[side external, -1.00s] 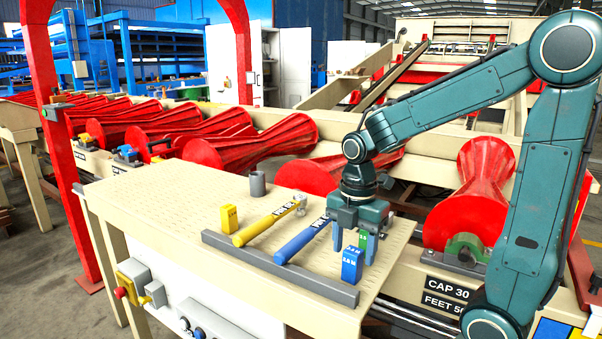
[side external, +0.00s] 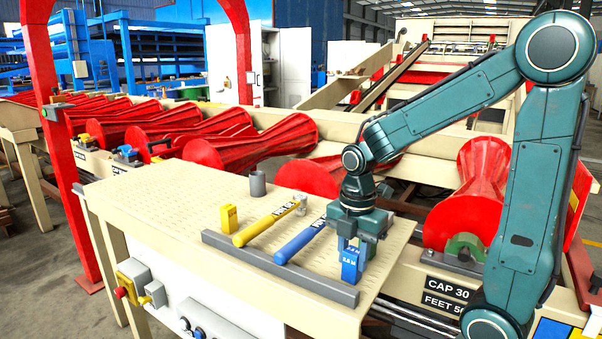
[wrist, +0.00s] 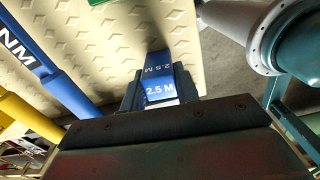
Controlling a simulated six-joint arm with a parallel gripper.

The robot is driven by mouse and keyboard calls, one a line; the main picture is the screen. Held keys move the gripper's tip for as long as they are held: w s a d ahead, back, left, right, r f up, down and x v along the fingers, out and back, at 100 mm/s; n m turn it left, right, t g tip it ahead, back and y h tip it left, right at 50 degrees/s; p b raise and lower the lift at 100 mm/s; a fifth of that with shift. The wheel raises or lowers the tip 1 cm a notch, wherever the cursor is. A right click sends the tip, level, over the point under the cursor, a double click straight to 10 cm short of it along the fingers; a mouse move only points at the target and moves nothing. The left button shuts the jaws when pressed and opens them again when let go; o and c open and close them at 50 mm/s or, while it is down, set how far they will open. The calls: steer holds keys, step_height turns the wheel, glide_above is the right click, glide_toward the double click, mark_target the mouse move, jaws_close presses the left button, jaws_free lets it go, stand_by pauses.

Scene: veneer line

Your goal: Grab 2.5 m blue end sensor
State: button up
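The blue end sensor (side external: 350,267), a small block marked 2.5 M, stands at the table's right end near the dark front rail. My gripper (side external: 353,250) points down over it, with its fingers around the upper part of the block. In the wrist view, the blue sensor (wrist: 160,88) sits between the two fingers of my gripper (wrist: 160,92), with its label readable. The fingers are very close to its sides. I cannot tell whether they press on it. The sensor appears to be on the table.
A blue bar (side external: 300,242), a yellow bar (side external: 265,227) and a yellow block (side external: 229,217) lie to the left. A dark rail (side external: 280,268) runs along the front. A grey cup (side external: 257,183) stands at the back. A green edge (wrist: 103,2) shows in the wrist view.

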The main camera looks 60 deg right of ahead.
mark_target(353, 250)
steer(key=shift+r, duration=0.15)
steer(key=shift+c, duration=0.3)
step_height(353, 250, up, 20)
stand_by(0.7)
steer(key=shift+w, duration=0.1)
stand_by(0.5)
